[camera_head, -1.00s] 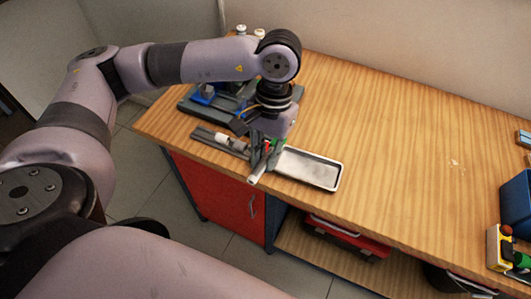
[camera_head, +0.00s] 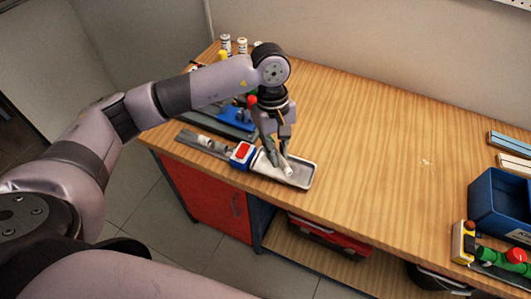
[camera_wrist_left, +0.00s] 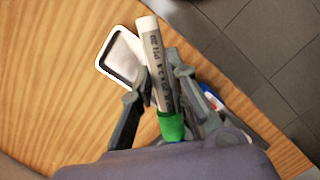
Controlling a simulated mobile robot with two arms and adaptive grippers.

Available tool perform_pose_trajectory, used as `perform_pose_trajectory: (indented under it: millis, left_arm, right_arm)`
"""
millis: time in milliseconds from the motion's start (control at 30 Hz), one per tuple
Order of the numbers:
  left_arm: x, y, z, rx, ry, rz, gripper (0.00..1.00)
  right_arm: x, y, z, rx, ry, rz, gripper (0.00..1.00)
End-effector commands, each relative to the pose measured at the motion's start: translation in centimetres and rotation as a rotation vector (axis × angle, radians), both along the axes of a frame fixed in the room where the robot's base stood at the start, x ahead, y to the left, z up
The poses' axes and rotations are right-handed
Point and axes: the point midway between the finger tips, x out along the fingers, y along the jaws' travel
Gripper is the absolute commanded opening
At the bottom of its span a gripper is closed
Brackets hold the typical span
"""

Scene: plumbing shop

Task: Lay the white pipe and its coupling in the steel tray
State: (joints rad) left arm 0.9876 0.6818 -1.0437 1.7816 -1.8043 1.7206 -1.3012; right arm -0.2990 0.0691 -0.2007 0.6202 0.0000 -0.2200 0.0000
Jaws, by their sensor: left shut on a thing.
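The white pipe (camera_wrist_left: 158,62) has dark print along its side and a green coupling (camera_wrist_left: 171,125) at its near end in the left wrist view. My left gripper (camera_wrist_left: 161,88) is shut on the pipe, with a finger on each side. In the head view, my left gripper (camera_head: 279,160) is over the steel tray (camera_head: 302,172), and the white end of the pipe (camera_head: 287,169) shows below the fingers. Whether the pipe touches the tray floor, I cannot tell. The tray also shows in the left wrist view (camera_wrist_left: 121,57), beside the pipe. The right gripper is not in view.
A blue, white and red block (camera_head: 242,154) is close to the tray's left end. A grey strip with a white piece (camera_head: 205,140) lies left of it. A blue bin (camera_head: 500,203) stands far right. The middle of the wooden bench (camera_head: 370,150) is clear.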

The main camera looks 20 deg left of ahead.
Motion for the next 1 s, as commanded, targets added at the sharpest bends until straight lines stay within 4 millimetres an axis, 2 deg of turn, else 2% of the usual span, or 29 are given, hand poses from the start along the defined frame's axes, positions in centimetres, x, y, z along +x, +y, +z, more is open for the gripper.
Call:
perform_pose_trajectory:
  millis: [33, 200, 400, 767, 1000]
  left_arm:
    - [0.7, -0.4, -0.1, -0.004, 0.008, 0.093, 0.02]
    - [3.2, -1.0, -1.6, -0.009, 0.015, 0.444, 0.02]
    - [4.7, -1.1, -2.9, -0.010, 0.017, 0.677, 0.02]
    - [4.9, -1.0, -4.3, -0.009, 0.018, 0.722, 0.02]
    - [4.9, -1.1, -6.1, -0.010, 0.018, 0.721, 0.02]
  right_arm:
    - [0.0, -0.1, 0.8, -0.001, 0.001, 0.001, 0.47]
    - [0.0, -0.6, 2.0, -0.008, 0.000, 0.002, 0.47]
    - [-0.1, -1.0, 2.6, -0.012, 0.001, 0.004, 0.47]
    - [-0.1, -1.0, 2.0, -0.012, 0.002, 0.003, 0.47]
    - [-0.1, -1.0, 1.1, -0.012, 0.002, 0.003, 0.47]
